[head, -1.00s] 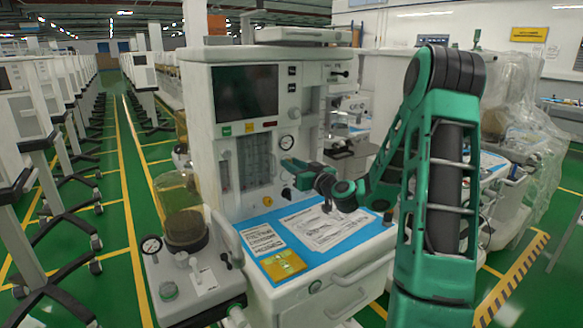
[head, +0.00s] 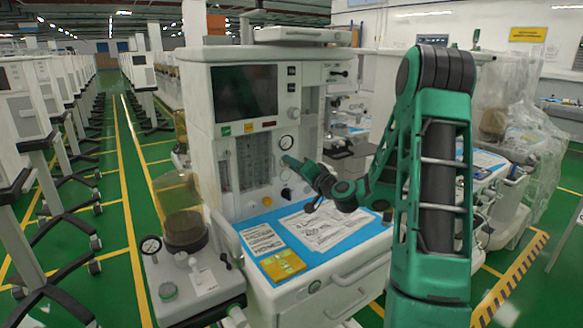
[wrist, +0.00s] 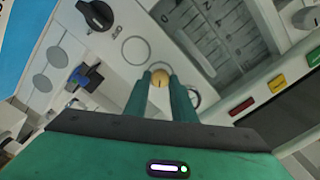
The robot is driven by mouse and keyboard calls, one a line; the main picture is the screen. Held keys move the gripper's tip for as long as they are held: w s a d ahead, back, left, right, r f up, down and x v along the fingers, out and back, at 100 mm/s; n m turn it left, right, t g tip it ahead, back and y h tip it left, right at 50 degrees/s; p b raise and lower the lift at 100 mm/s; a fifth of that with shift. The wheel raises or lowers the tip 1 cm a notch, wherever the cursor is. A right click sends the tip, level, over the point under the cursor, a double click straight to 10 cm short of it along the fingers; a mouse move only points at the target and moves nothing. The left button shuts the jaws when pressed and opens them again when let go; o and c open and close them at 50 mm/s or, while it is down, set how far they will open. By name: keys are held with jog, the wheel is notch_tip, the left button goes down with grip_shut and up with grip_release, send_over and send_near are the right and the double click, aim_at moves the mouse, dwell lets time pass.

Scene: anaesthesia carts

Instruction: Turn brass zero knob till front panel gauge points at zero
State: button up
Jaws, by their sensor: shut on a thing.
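The brass zero knob (wrist: 160,78) is a small round yellow knob with a dark line on its face, in the wrist view. My gripper (wrist: 161,82) is shut on it, one green finger on each side. In the head view my gripper (head: 287,160) reaches the machine's front panel and hides the knob. The gauge (head: 286,142) is a small white dial with a dark rim, just above my gripper. In the wrist view the gauge (wrist: 196,98) is partly covered by the right finger. Its needle is too small to read.
A black knob (head: 286,194) sits on the panel below my gripper. A flowmeter panel (head: 254,161) is to the left and a dark screen (head: 245,92) above. The worktop below has a blue mat (head: 270,268) with papers and a yellow packet (head: 283,264).

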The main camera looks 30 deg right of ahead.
jog(key=shift+d+f+m, duration=0.15)
jog(key=shift+m, duration=1.95)
jog(key=o, duration=1)
jog(key=shift+s, duration=0.1)
jog(key=s, duration=1)
jog(key=shift+s+d, duration=0.15)
jog(key=shift+s, duration=0.1)
